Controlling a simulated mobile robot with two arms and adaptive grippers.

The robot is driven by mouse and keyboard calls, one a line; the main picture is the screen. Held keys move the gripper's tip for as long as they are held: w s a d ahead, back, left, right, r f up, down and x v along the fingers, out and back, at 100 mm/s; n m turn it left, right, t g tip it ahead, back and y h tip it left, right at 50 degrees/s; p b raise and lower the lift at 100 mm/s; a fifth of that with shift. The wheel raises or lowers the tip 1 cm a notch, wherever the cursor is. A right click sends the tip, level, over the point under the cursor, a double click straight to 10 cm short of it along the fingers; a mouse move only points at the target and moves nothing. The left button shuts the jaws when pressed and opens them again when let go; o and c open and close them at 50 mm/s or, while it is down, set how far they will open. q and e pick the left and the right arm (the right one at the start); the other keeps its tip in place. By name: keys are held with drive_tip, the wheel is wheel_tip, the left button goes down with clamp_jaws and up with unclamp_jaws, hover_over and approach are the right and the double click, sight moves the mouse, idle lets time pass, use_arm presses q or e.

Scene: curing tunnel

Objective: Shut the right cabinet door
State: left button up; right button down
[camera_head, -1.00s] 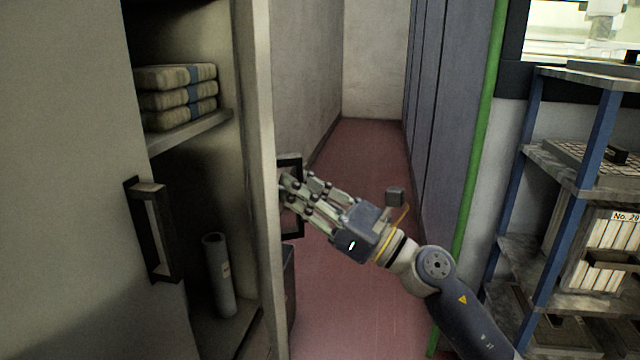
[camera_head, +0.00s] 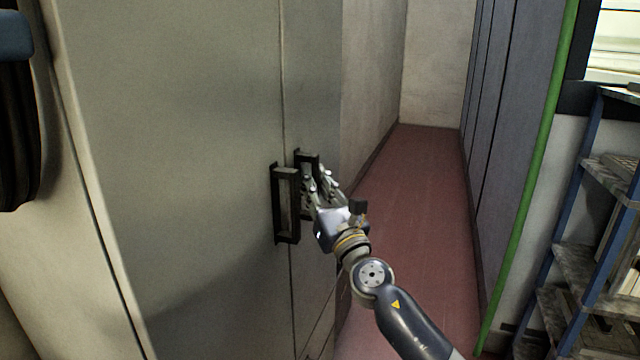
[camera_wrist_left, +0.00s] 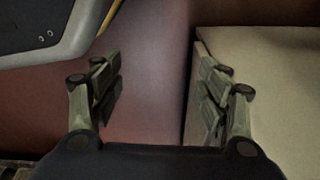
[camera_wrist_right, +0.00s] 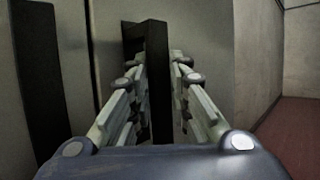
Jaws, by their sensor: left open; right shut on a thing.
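The right cabinet door (camera_head: 312,100) stands nearly flush beside the left cabinet door (camera_head: 190,130), with only a thin dark seam between them in the head view. I cannot tell whether it is fully closed. My right gripper (camera_head: 314,187) is shut on the black handle of the right door (camera_head: 307,158); the handle (camera_wrist_right: 157,75) runs upright between its fingers in the right wrist view. The left door's black handle (camera_head: 286,205) is just to the left. My left gripper (camera_wrist_left: 160,95) is open and empty in the left wrist view, apart from the cabinet doors.
A red-floored aisle (camera_head: 425,180) runs free to the right of the cabinet. A green post (camera_head: 528,180) and a blue-framed shelf rack (camera_head: 590,260) stand at the right. A pale box-like surface (camera_wrist_left: 270,90) lies beside my left gripper's right finger.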

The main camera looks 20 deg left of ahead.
use_arm(q)
drive_tip(key=shift+s+a+f, duration=0.2)
drive_tip(key=shift+s+f, duration=0.2)
drive_tip(key=shift+s, duration=0.25)
use_arm(e)
drive_tip(key=shift+s+a, duration=0.15)
drive_tip(key=shift+a, duration=0.2)
drive_tip(key=c, duration=1.8)
unclamp_jaws()
drive_tip(key=shift+o, duration=0.4)
drive_tip(key=shift+a, duration=0.15)
use_arm(q)
drive_tip(key=shift+a, duration=0.1)
use_arm(e)
drive_tip(key=shift+s+d+f, duration=0.1)
drive_tip(key=shift+d+f, duration=0.05)
drive_tip(key=shift+d, duration=0.1)
drive_tip(key=v, duration=1.1)
drive_tip(key=shift+s, duration=0.3)
drive_tip(key=shift+f, duration=0.1)
